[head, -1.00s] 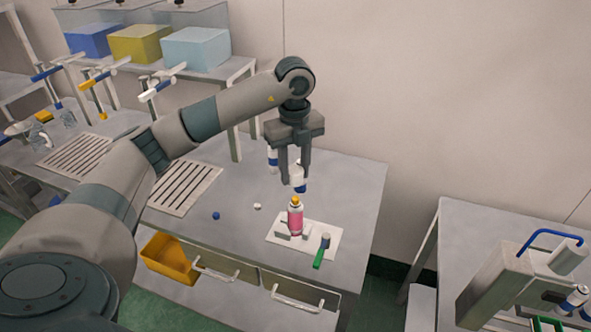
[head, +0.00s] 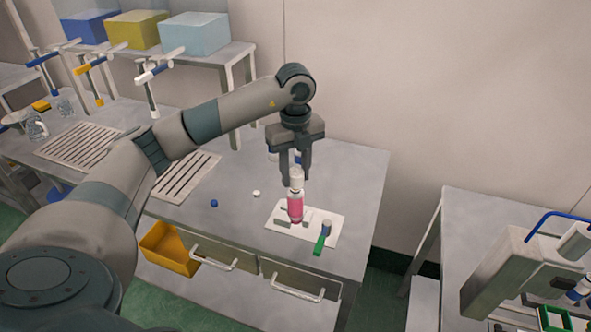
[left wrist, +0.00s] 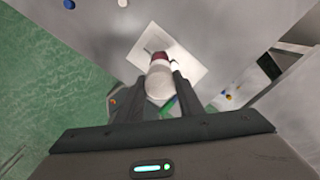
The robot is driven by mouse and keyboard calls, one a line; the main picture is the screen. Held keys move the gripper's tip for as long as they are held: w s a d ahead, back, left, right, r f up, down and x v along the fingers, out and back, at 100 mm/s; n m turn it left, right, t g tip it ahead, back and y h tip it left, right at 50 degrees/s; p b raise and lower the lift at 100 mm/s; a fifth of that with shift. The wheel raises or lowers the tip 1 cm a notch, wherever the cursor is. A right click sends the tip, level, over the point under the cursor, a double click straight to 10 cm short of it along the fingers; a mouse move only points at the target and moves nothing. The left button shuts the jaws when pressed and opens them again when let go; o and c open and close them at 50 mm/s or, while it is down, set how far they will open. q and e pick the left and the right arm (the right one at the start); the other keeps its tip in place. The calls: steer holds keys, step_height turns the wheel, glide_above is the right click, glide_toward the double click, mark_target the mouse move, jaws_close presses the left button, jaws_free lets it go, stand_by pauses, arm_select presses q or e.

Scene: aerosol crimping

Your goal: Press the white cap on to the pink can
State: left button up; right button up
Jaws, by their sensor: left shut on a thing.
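The pink can (head: 295,208) stands upright on a white plate (head: 275,238); it also shows in the left wrist view (left wrist: 159,57). The white cap (head: 297,180) is between the fingers of my left gripper (head: 296,176), directly above the can. In the left wrist view the cap (left wrist: 159,84) is a pale round shape covering the near end of the can. The gripper is shut on it. The can's top is hidden, and I cannot tell how far down the cap sits. My right gripper is not in view.
A blue ball (head: 214,203) and a small white piece (head: 256,194) lie to the left. Blue-and-white items show partly behind my gripper.

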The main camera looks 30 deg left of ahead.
arm_select(q)
steer(key=shift+f+b, duration=0.4)
steer(key=shift+f, duration=0.45)
stand_by(0.7)
steer(key=shift+b, duration=0.3)
stand_by(0.6)
steer(key=o, duration=1.1)
steer(key=shift+c, duration=0.2)
steer(key=o, duration=0.6)
